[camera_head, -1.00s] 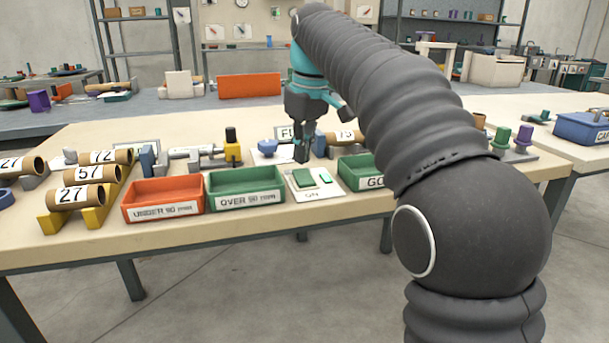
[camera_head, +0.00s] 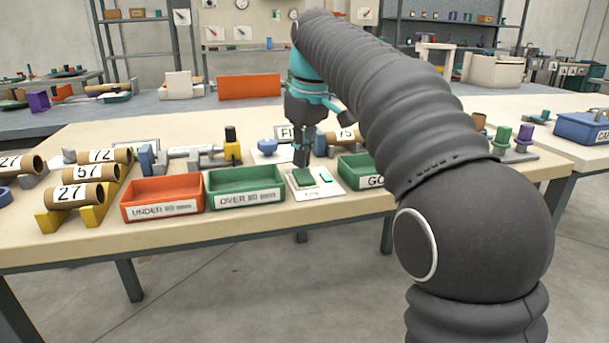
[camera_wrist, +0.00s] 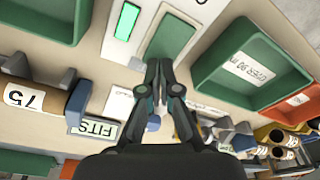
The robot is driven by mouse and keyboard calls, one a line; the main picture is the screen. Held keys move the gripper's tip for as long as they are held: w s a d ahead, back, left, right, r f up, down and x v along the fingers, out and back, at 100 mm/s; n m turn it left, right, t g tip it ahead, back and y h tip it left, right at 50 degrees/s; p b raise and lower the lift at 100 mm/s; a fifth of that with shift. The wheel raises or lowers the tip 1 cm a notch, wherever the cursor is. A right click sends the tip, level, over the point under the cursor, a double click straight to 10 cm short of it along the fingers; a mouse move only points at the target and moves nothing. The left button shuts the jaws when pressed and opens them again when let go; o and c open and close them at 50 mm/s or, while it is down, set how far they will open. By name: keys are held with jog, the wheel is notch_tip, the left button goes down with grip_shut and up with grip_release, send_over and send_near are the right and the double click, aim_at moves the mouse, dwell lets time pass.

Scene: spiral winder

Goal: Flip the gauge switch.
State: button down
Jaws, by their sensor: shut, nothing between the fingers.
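The gauge switch is a white plate (camera_head: 312,194) at the table's front edge, with a dark green rocker (camera_head: 304,177) and a small bright green lamp (camera_head: 325,175) to its right. In the wrist view the rocker (camera_wrist: 172,38) lies just beyond my fingertips, and the lamp (camera_wrist: 127,22) glows green. My gripper (camera_head: 301,164) points down, shut and empty, with its tips at the rocker's far edge. In the wrist view the shut fingertips (camera_wrist: 158,66) overlap the rocker's near end. I cannot tell whether they touch it.
A green "OVER 90" bin (camera_head: 246,200) and an orange "UNDER" bin (camera_head: 162,210) stand left of the plate. A green "GO" bin (camera_head: 348,182) is close on the right, partly behind my arm. Numbered tubes (camera_head: 75,194) rest on a yellow rack. A "FITS" sign (camera_wrist: 98,131) stands behind.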

aim_at(303, 171)
jog(key=shift+f+b, duration=0.3)
jog(key=shift+f, duration=0.25)
jog(key=shift+r, duration=0.1)
notch_tip(303, 171, up, 5)
jog(key=p, duration=0.4)
jog(key=shift+p, duration=0.4)
jog(key=shift+r, duration=0.95)
jog(key=shift+s+d, duration=0.1)
jog(key=s+d, duration=0.1)
jog(key=s, duration=0.1)
jog(key=s+d+m, duration=0.1)
jog(key=d, duration=0.1)
jog(key=s+d+f+m+t, duration=0.1)
jog(key=s+d, duration=0.1)
jog(key=shift+s+d, duration=0.15)
jog(key=shift+s, duration=0.15)
jog(key=s+d+f+m+t, duration=0.1)
jog(key=s+d+f+m, duration=0.1)
jog(key=s+f, duration=0.4)
jog(key=s+d+f+m+t, duration=0.1)
jog(key=s+d+f+m, duration=0.1)
jog(key=s+d+f, duration=0.3)
jog(key=s+d+f+m+t+h, duration=0.1)
jog(key=s+d+f+m, duration=0.2)
jog(key=s+f, duration=0.6)
jog(key=shift+s+d, duration=0.55)
jog(key=shift+s, duration=0.55)
